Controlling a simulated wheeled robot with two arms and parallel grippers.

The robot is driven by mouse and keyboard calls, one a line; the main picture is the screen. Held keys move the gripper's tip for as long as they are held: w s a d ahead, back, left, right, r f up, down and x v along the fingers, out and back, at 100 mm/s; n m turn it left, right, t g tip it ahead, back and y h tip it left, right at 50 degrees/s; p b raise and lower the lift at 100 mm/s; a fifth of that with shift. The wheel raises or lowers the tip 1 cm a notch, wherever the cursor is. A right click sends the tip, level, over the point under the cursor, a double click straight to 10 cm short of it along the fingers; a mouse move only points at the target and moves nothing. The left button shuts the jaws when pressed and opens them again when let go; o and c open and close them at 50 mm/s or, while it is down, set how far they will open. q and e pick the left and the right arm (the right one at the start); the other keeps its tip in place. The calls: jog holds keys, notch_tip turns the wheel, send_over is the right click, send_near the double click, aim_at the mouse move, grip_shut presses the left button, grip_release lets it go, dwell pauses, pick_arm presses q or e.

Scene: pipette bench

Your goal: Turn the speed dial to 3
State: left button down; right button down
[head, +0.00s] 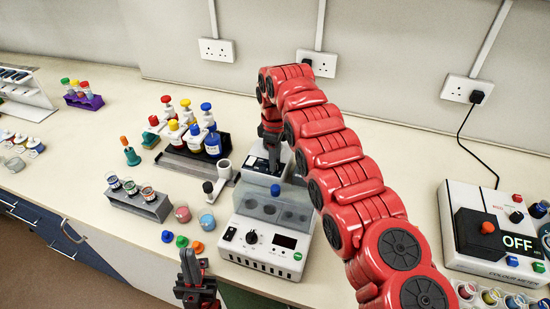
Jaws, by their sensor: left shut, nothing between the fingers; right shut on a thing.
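The white bench machine (266,261) stands at the front middle of the bench, with a black round dial (251,238) on its front panel. The dial's setting is too small to read.
Small caps (182,241), cups (207,221) and a grey tube rack (139,203) lie left of the machine. A black rack of bottles (193,160) stands behind them. A meter reading OFF (518,243) is at the right. My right arm crosses above the bench.

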jog(key=shift+n, duration=0.4)
jog(key=c, duration=0.5)
grip_release()
notch_tip(320, 180, up, 3)
jog(key=shift+a+f, duration=0.15)
jog(key=shift+f, duration=0.05)
jog(key=shift+r+p, duration=7.2)
jog(key=shift+r, duration=0.2)
